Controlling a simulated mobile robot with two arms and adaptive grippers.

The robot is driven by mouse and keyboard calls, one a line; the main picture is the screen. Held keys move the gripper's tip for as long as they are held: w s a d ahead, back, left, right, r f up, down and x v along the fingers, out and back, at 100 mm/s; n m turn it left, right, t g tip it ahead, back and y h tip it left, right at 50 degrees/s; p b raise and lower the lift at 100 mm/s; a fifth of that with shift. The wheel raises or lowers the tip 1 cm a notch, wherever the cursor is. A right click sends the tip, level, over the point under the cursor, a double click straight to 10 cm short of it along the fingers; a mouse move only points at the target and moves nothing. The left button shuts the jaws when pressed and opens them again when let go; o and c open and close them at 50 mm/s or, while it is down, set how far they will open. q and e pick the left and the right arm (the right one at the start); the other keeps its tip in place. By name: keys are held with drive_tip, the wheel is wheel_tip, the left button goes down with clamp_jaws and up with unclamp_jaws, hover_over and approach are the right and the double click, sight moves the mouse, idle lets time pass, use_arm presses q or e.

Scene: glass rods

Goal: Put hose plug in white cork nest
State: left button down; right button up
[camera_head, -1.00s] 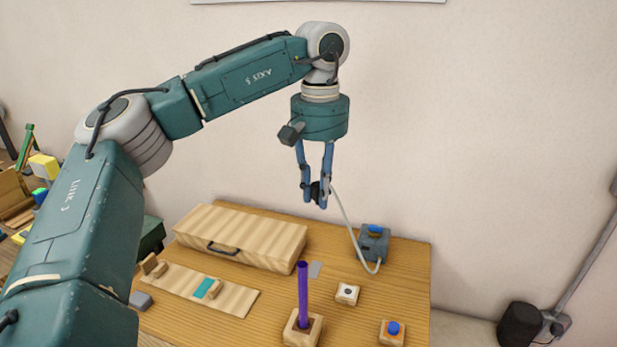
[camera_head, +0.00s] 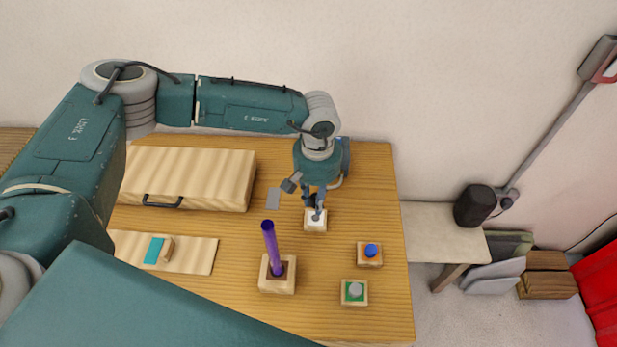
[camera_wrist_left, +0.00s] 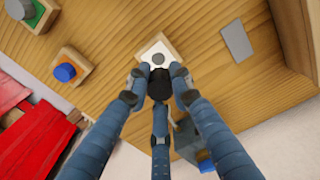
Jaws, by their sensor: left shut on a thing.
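My left gripper (camera_head: 317,205) points down over the white cork nest (camera_head: 310,226), a small wooden block with a white top. In the left wrist view, the gripper (camera_wrist_left: 158,80) is shut on the black hose plug (camera_wrist_left: 159,88). The white cork nest (camera_wrist_left: 147,47) lies just beyond the fingertips there, with a round grey spot at its middle. I cannot tell whether the plug touches the nest. The hose's grey box (camera_wrist_left: 208,140) stands behind the fingers. My right gripper is not in view.
A purple rod (camera_head: 271,245) stands in a wooden block (camera_head: 277,287) left of the nest. A blue-topped block (camera_head: 369,256) and a green-topped block (camera_head: 354,293) stand to the right. A wooden box (camera_head: 190,178) lies at the back left. A grey plate (camera_head: 273,198) lies between.

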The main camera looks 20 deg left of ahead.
use_arm(q)
drive_tip(key=shift+s+d+f, duration=0.1)
drive_tip(key=shift+s+f, duration=0.05)
drive_tip(key=shift+f, duration=0.05)
drive_tip(key=shift+s+d+f+b, duration=0.1)
drive_tip(key=shift+s+f+b, duration=0.05)
drive_tip(key=shift+f+b, duration=0.45)
drive_tip(key=f+b, duration=0.1)
drive_tip(key=f, duration=0.2)
drive_tip(key=shift+w, duration=0.2)
drive_tip(key=shift+f, duration=0.35)
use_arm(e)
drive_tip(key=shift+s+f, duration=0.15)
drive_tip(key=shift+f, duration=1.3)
use_arm(q)
drive_tip(key=shift+b, duration=0.3)
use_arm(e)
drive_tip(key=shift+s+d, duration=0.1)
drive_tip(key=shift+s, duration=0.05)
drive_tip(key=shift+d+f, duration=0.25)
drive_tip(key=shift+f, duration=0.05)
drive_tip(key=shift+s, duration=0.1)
